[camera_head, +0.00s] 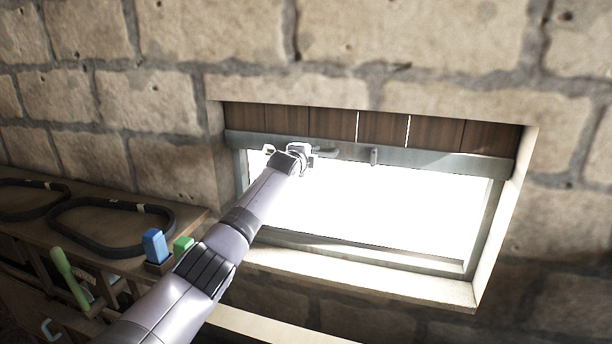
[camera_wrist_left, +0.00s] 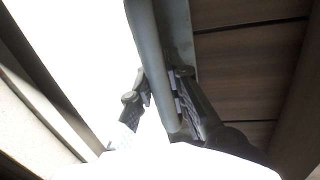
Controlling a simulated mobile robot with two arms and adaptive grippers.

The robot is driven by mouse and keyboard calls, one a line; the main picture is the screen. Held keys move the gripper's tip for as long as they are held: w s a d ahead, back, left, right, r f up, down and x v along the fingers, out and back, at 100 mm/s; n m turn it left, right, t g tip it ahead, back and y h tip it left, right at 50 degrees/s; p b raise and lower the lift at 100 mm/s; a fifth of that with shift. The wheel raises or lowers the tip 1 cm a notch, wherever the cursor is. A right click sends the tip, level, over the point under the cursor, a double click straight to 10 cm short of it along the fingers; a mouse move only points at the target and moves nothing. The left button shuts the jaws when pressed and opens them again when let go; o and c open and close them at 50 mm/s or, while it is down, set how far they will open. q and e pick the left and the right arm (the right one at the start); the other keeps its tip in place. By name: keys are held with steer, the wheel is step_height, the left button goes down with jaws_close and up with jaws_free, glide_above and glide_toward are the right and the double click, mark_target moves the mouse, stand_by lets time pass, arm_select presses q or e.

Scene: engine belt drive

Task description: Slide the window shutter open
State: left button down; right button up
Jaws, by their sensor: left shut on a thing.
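The window shutter (camera_head: 383,129) is made of brown wooden planks with a grey metal rail along its lower edge. It covers only the top strip of the window, and the bright opening (camera_head: 390,205) shows below it. A grey handle (camera_head: 325,151) sits on the rail, and it shows as a rounded bar in the left wrist view (camera_wrist_left: 152,50). My left gripper (camera_head: 302,153) is at the rail, left of its middle. In the left wrist view its fingers (camera_wrist_left: 160,92) are on both sides of the handle bar, shut on it.
A stone wall surrounds the window, with a pale sill (camera_head: 400,283) below. At the left, a wooden bench (camera_head: 95,237) holds black belts (camera_head: 110,229), a blue block (camera_head: 155,246) and a green block (camera_head: 183,245).

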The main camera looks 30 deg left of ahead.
arm_select(q)
steer(key=p, duration=0.4)
glide_toward(311, 123)
steer(key=w, duration=0.2)
steer(key=w+f, duration=0.1)
steer(key=w, duration=0.1)
steer(key=shift+d+f, duration=0.15)
steer(key=shift+d, duration=0.15)
steer(key=shift+r+p, duration=0.3)
steer(key=shift+p, duration=0.05)
steer(key=shift+r, duration=0.2)
steer(key=c, duration=1.8)
jaws_free()
steer(key=shift+d, duration=0.1)
arm_select(e)
step_height(311, 123, up, 6)
steer(key=w, duration=0.2)
steer(key=shift+a+r, duration=0.2)
steer(key=shift+r, duration=0.05)
steer(key=shift+w, duration=0.15)
arm_select(q)
steer(key=v, duration=1.2)
arm_select(e)
steer(key=shift+a, duration=0.15)
